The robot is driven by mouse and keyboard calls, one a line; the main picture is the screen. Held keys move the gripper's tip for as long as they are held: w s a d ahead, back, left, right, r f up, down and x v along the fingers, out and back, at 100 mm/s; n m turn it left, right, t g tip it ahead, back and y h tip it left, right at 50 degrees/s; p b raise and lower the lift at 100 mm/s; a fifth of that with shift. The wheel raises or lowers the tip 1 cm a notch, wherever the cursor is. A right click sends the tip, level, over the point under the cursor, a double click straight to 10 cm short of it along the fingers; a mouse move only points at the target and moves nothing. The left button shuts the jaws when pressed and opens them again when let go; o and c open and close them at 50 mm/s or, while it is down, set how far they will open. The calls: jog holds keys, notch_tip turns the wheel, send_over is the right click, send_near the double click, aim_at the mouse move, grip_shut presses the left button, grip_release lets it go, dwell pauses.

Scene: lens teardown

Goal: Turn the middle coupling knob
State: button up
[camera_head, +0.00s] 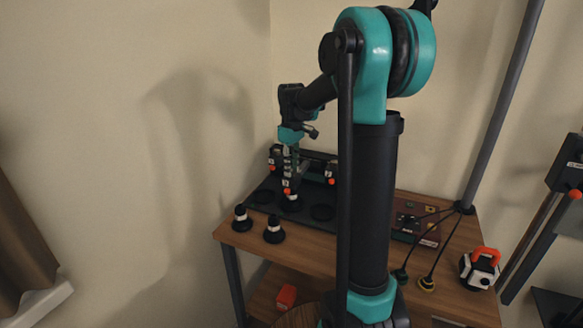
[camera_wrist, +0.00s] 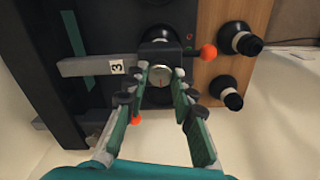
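In the wrist view, a small round silver knob (camera_wrist: 160,76) with a reddish mark on its face sits on a dark block, beside a grey bar labelled "3". My gripper (camera_wrist: 160,72) has its two fingertips on either side of the knob, very close to it. I cannot tell whether they touch it. In the head view, my gripper (camera_head: 290,168) points down over the black bench fixture, and its fingers hide the knob there. Which knob is the middle one cannot be made out.
Orange balls (camera_wrist: 208,52) stick out from the fixture near my fingers. Two black-and-white lens pieces (camera_head: 241,218) (camera_head: 273,230) stand on the wooden table (camera_head: 310,252). A dark red panel with cables (camera_head: 418,218) and an orange-and-white device (camera_head: 480,268) are to the right.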

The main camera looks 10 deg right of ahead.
grip_shut()
jog(key=m, duration=0.4)
jog(key=shift+m, duration=0.3)
jog(key=m, duration=0.4)
jog(key=shift+m, duration=0.3)
jog(key=m, duration=0.4)
jog(key=shift+d, duration=0.1)
jog(key=shift+m, duration=2.3)
